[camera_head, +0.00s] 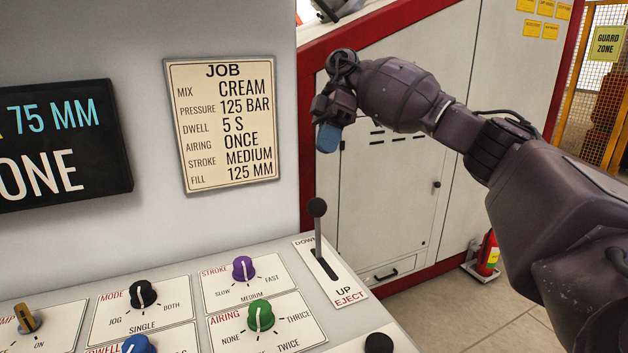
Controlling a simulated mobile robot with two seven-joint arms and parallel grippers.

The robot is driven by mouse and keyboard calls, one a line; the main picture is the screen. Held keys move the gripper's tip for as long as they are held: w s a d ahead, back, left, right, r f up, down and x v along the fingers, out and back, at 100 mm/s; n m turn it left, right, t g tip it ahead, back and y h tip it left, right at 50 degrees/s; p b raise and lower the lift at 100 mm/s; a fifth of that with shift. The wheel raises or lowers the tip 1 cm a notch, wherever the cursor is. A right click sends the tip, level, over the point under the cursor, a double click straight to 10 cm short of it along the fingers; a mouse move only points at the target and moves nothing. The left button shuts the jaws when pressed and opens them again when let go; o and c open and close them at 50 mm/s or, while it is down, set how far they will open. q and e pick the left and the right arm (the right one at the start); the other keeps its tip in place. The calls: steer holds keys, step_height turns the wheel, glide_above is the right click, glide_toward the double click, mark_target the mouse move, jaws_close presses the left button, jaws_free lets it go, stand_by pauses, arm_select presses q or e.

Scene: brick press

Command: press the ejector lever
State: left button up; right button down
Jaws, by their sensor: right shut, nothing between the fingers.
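The ejector lever (318,209) has a dark ball knob on a grey shaft and rises from a slot in a white plate (346,290) marked DOWN at the far end and UP EJECT at the near end. The shaft meets the slot near the DOWN end. My right gripper (328,138), with blue fingertips, is shut and empty. It points down above the lever knob in the picture, apart from it. My left gripper is not in view.
Purple (243,268), green (261,313) and black (143,294) dials sit left of the lever on the console. A black knob (379,343) is at the near edge. A job card (222,124) and a display (62,146) hang behind. A fire extinguisher (488,255) stands on the floor at right.

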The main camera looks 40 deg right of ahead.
steer(key=shift+w+d+r, duration=0.15)
stand_by(0.3)
glide_toward(318, 227)
step_height(318, 227, down, 2)
steer(key=w+a, duration=0.1)
steer(key=w, duration=0.1)
steer(key=shift+s+a+f+b, duration=0.2)
steer(key=shift+a+f+b, duration=0.25)
steer(key=shift+a, duration=0.15)
